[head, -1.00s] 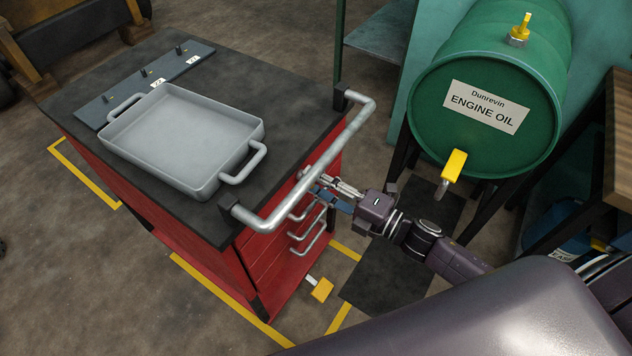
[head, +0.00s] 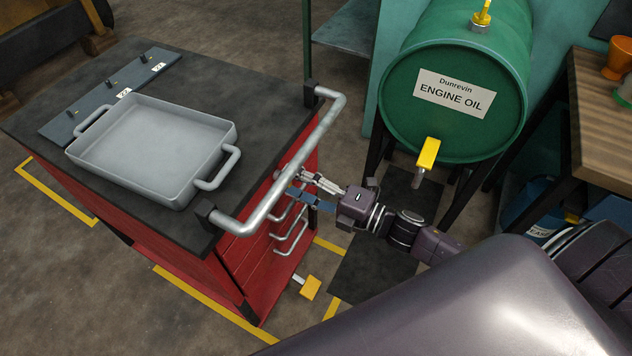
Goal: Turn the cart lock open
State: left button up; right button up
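The red cart (head: 236,273) with a dark top stands at the left. A yellow pedal (head: 310,288) on a short metal stem sticks out low at its near right end; it may be the cart lock, but the view does not confirm this. My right gripper (head: 294,185) is at the cart's silver push handle (head: 322,130), above the pedal. Its silver and blue fingers reach to the bar, and their tips are partly hidden; whether they close on it is unclear. My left gripper is out of view.
A grey metal tray (head: 150,150) and a dark strip with small pegs (head: 108,98) lie on the cart top. A green oil drum (head: 455,120) with a yellow tap stands behind my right gripper. A wooden bench (head: 610,130) is at the right.

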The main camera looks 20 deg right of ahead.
jog(key=v, duration=1.1)
jog(key=shift+s+d, duration=0.1)
